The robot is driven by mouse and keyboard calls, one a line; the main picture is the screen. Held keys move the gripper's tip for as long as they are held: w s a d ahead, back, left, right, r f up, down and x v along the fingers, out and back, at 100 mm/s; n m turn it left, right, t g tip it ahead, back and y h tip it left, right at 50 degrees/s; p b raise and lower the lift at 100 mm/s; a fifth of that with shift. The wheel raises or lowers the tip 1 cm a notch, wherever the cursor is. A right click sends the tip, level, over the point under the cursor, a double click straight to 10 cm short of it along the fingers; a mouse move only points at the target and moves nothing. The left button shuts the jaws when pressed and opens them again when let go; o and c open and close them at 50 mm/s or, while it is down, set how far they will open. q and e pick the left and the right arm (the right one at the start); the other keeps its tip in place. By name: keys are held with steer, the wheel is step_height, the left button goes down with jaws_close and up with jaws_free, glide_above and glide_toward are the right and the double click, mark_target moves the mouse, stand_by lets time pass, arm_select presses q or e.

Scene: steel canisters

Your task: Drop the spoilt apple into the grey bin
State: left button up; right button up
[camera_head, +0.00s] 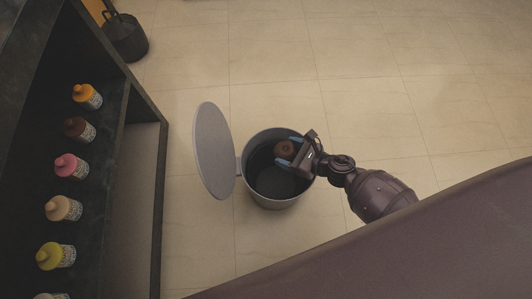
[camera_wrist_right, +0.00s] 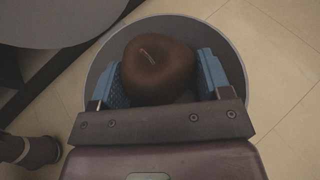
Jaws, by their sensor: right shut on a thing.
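The brown spoilt apple (camera_head: 285,148) is held between the blue finger pads of my right gripper (camera_head: 290,153). In the right wrist view the apple (camera_wrist_right: 157,66) fills the space between the fingers of the gripper (camera_wrist_right: 160,80), stem towards the camera. The grey bin (camera_head: 274,204) stands on the floor with its round lid (camera_head: 213,150) swung open to the left. The apple and the fingers are over the bin's mouth, in its upper right part; their exact height against the rim is hard to tell. The bin's rim (camera_wrist_right: 236,65) surrounds the apple in the wrist view. My left gripper is not in view.
A dark shelf (camera_head: 120,95) stands left of the bin and holds a row of bottles with coloured caps, such as a pink one (camera_head: 70,165). A dark bucket-like container (camera_head: 125,37) is at the upper left. The tiled floor (camera_head: 370,85) behind and to the right is clear.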

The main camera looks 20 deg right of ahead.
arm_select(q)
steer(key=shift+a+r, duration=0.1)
arm_select(e)
steer(key=shift+f, duration=0.15)
steer(key=o, duration=1.1)
steer(key=shift+c, duration=0.2)
arm_select(q)
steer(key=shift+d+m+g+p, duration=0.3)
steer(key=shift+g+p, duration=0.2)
steer(key=shift+p, duration=0.55)
arm_select(e)
steer(key=v, duration=1)
steer(key=shift+s+d, duration=0.2)
steer(key=shift+s, duration=0.05)
